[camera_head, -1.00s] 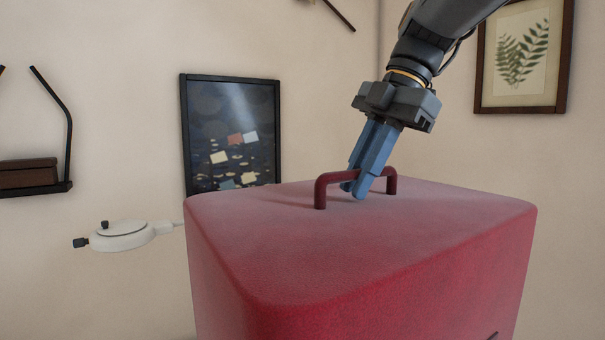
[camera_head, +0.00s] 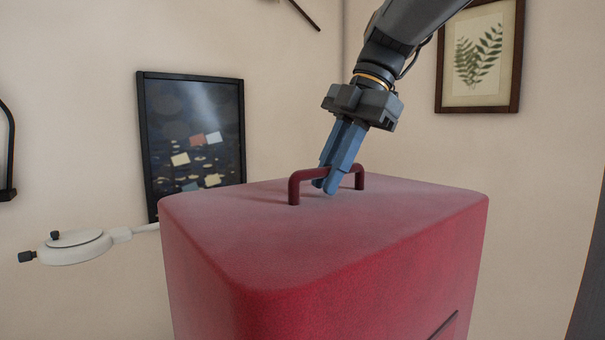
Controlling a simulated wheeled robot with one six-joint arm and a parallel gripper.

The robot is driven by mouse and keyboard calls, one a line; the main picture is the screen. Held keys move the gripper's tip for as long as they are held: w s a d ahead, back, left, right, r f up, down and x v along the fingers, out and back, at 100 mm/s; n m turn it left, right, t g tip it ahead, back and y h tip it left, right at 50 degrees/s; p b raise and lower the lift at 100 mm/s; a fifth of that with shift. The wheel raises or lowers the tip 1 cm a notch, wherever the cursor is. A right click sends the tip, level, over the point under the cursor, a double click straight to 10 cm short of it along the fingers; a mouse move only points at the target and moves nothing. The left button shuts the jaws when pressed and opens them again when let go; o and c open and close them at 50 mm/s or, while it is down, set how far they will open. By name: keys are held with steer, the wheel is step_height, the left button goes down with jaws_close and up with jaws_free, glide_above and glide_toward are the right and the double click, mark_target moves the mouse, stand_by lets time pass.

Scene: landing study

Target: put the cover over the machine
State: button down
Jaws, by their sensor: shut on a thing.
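The cover (camera_head: 330,245) is a large red box with rounded edges and a dark red handle (camera_head: 295,190) on its top. It fills the lower middle of the head view and looks upright; its bottom is out of frame. My gripper (camera_head: 325,186) comes down tilted from the upper right, with its blue fingers shut on the handle's bar. I cannot make out a machine; whether one is under or behind the cover is hidden.
A white disc-shaped fixture (camera_head: 78,248) with black knobs reaches left from behind the cover. A dark framed picture (camera_head: 190,130) and a fern print (camera_head: 480,55) hang on the walls. A dark bracket (camera_head: 8,150) is at the left edge, and a dark upright edge (camera_head: 590,280) at the right.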

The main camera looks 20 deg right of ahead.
steer(key=w+a, duration=0.4)
steer(key=w, duration=0.8)
steer(key=w+a, duration=0.4)
steer(key=w, duration=0.8)
stand_by(0.7)
steer(key=shift+w+a, duration=0.15)
steer(key=shift+a, duration=0.05)
steer(key=shift+w+a, duration=0.2)
steer(key=shift+w, duration=0.1)
stand_by(0.3)
stand_by(0.3)
stand_by(0.5)
steer(key=shift+f+b, duration=1.9)
steer(key=shift+f, duration=0.3)
